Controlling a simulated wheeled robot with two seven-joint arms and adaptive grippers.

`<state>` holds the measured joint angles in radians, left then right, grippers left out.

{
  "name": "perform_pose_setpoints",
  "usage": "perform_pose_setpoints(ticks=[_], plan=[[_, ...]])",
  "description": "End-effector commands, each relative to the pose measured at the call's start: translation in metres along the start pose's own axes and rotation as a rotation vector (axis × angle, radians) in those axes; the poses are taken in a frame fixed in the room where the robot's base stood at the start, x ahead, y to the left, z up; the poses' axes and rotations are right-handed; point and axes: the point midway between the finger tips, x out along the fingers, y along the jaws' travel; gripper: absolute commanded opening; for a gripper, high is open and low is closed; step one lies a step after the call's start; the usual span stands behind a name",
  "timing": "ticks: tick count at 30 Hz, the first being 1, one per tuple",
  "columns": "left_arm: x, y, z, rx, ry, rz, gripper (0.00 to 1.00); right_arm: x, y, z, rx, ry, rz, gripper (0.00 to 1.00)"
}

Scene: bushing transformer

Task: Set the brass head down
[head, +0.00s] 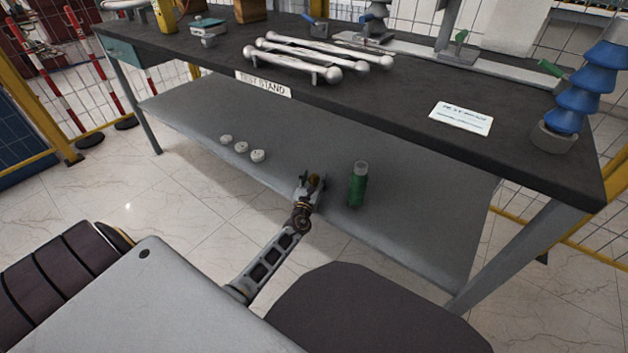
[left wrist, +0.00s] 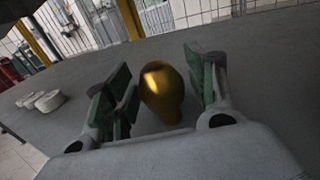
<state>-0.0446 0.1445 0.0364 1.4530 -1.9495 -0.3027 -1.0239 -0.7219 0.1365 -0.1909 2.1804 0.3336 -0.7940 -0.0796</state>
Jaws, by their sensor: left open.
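The brass head (left wrist: 163,92) is a shiny gold rounded piece. In the left wrist view it stands on the grey lower shelf (left wrist: 258,70), between the two green-padded fingers of my left gripper (left wrist: 165,90). The fingers are open, with a visible gap on the right side of the brass head; the left gap is narrower. In the head view the brass head (head: 314,180) shows only as a small gold spot at my left gripper (head: 312,183), over the front part of the lower shelf (head: 215,105). My right gripper does not show.
A green bottle-like cylinder (head: 358,185) stands on the shelf just right of my left gripper. Several white round pieces (head: 241,147) lie to the left. The dark bench top (head: 400,110) above carries white rods (head: 290,65), a card (head: 461,118) and a blue ribbed insulator (head: 575,100).

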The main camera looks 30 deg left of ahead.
Motion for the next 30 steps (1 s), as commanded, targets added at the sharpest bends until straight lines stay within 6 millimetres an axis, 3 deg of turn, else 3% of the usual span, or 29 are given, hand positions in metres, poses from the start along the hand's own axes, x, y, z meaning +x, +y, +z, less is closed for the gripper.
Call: perform_pose_setpoints(ticks=[8, 30], plan=[[-0.014, 0.001, 0.003, 0.002, 0.000, 0.000, 0.56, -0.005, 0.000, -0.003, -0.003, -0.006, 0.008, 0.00], [-0.088, 0.000, 0.003, 0.002, 0.002, -0.001, 0.56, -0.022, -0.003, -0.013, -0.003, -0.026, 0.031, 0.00]])
